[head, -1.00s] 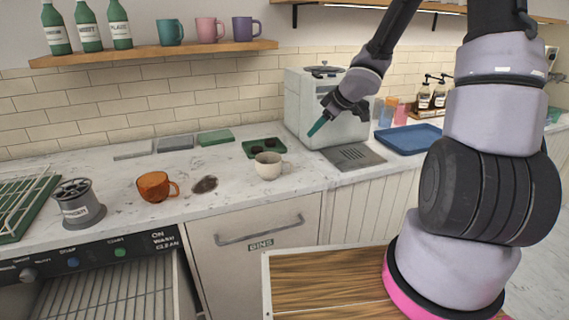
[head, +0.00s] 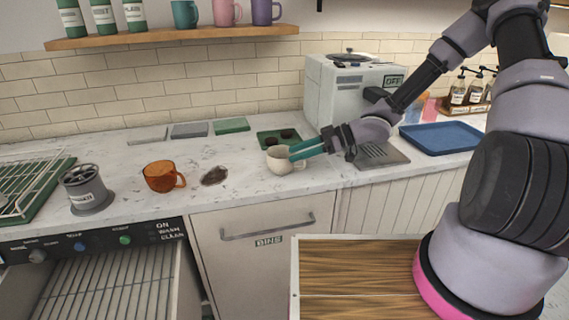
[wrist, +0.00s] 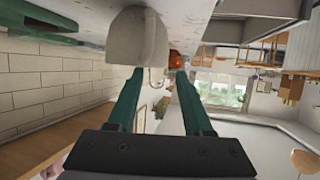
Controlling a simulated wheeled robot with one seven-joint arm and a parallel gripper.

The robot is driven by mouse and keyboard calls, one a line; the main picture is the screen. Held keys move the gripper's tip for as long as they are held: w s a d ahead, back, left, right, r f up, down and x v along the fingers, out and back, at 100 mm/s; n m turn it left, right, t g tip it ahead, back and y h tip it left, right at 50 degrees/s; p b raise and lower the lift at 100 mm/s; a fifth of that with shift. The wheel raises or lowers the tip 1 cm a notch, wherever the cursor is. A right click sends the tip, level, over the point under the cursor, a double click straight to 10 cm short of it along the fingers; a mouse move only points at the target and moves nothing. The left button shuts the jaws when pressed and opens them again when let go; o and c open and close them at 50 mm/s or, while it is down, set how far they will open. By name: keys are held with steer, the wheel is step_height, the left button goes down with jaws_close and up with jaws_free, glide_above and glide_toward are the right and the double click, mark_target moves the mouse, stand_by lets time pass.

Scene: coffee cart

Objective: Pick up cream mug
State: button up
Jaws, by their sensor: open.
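The cream mug (head: 277,161) stands upright on the marble counter in the head view, left of my gripper. My gripper (head: 291,153) reaches in from the right, low over the counter, with its teal fingertips at the mug's right side. In the wrist view the mug (wrist: 138,38) fills the top middle, in line with the left finger. The two fingers of my gripper (wrist: 160,74) are spread apart there, with the mug's handle seemingly showing in the gap. Whether a finger touches the mug I cannot tell.
An orange mug (head: 160,177) stands to the left, beside a dark spill (head: 214,175). A green tray (head: 267,138) lies behind the cream mug. The coffee machine (head: 342,95) stands behind my gripper, with a drip grate (head: 385,157) below it. A blue tray (head: 438,138) lies at the right.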

mark_target(275, 161)
steer(key=shift+x, duration=2.75)
steer(key=shift+s, duration=0.2)
jaws_close()
